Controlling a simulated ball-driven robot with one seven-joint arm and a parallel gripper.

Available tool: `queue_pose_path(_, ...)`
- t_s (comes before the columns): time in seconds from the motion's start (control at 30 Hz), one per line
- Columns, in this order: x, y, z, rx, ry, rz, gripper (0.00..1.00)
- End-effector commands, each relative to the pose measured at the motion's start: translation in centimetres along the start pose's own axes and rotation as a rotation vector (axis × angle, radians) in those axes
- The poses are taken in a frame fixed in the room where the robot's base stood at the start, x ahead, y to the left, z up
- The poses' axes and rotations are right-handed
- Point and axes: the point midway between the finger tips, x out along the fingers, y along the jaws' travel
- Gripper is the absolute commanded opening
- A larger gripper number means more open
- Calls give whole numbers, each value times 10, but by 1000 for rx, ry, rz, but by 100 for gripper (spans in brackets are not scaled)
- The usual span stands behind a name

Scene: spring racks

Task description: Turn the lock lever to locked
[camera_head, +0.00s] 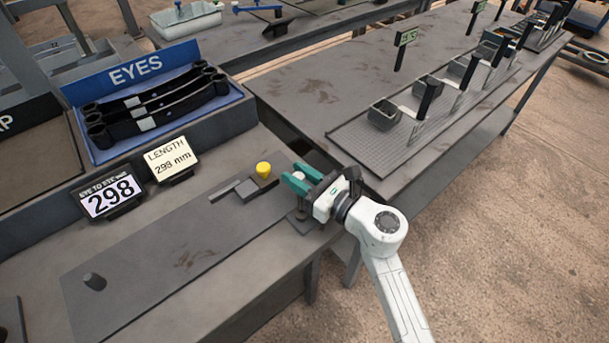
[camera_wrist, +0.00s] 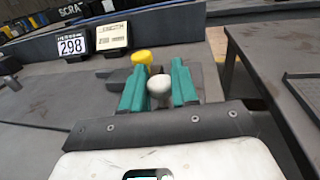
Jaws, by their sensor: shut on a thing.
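A pale round knob (camera_head: 298,177), which looks like the lock lever's handle, stands at the right end of the long grey plate. It also shows in the wrist view (camera_wrist: 159,88). My gripper (camera_head: 290,174) has its green fingers on either side of the knob and is shut on it; in the wrist view the fingers (camera_wrist: 158,70) flank it. The lever's arm and pivot are mostly hidden below my gripper, so I cannot tell its angle. A yellow knob (camera_head: 263,169) on a dark block (camera_head: 258,187) sits just beyond the fingertips; the wrist view shows it too (camera_wrist: 142,57).
A "298" sign (camera_head: 110,197), a length card (camera_head: 171,160) and the blue EYES tray (camera_head: 165,105) of black bars stand behind. Another bench (camera_head: 320,85) lies to the right across a gap.

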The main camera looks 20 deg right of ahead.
Motion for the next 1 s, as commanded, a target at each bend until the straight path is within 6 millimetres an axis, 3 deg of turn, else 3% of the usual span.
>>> queue_pose_path(0.03, 3, -2, 8, -2, -16, 15, 0)
queue_pose_path(0.73, 6, 3, 9, -2, -17, 94, 0)
queue_pose_path(0.77, 6, 4, 9, -2, -17, 94, 30)
queue_pose_path(1.0, 5, 4, 6, -1, -12, 94, 49)
